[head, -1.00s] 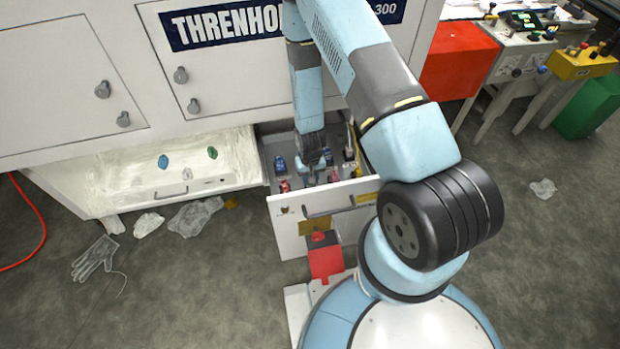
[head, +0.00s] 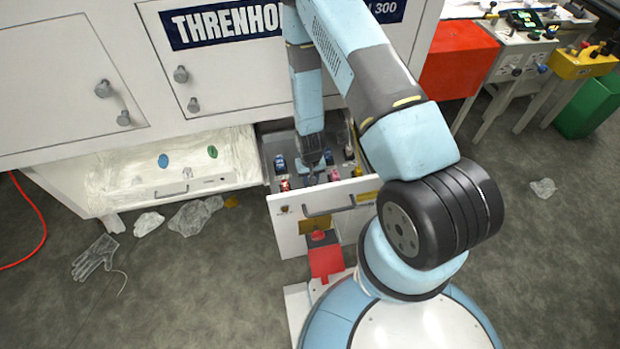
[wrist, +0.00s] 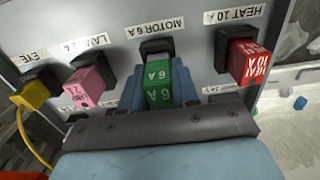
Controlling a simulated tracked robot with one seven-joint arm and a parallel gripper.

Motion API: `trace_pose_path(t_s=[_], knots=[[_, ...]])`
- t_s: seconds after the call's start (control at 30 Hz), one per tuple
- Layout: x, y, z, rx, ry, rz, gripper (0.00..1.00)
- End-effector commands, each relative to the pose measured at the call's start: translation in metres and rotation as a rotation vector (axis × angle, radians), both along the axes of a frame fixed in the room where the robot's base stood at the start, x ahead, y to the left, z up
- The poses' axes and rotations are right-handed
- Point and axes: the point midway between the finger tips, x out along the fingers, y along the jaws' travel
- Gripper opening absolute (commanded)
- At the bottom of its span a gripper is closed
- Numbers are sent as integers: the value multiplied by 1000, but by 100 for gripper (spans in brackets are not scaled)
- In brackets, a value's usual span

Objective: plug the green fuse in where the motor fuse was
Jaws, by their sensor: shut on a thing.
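The green fuse (wrist: 160,84), marked 6 A, is between the blue-grey fingers of my gripper (wrist: 158,92) in the wrist view. It is in line with the black socket (wrist: 157,48) under the "MOTOR 6 A" label (wrist: 155,29) and appears to meet it. I cannot tell how deep it sits. My gripper is shut on the fuse. In the head view my gripper (head: 311,172) reaches down into the open drawer (head: 285,228), and the arm hides the green fuse there.
Beside the motor socket are a red HEAT fuse (wrist: 248,63) on the right, a pink LAMP fuse (wrist: 90,86) and a yellow EYE plug (wrist: 33,94) with a cable on the left. Drawer walls are close around my gripper. A pale tray (head: 130,185) holds small blue and green pieces.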

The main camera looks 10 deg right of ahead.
Motion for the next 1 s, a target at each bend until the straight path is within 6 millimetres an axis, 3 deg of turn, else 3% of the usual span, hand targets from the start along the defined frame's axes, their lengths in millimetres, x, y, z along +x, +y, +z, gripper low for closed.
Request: trace_pose_path(t_s=[0.37,0.4,0.7,1.0], knots=[[0,0,-8,0,0,0,0],[0,0,-8,0,0,0,30],[0,0,-8,0,0,0,59],[0,0,-6,0,0,0,59]])
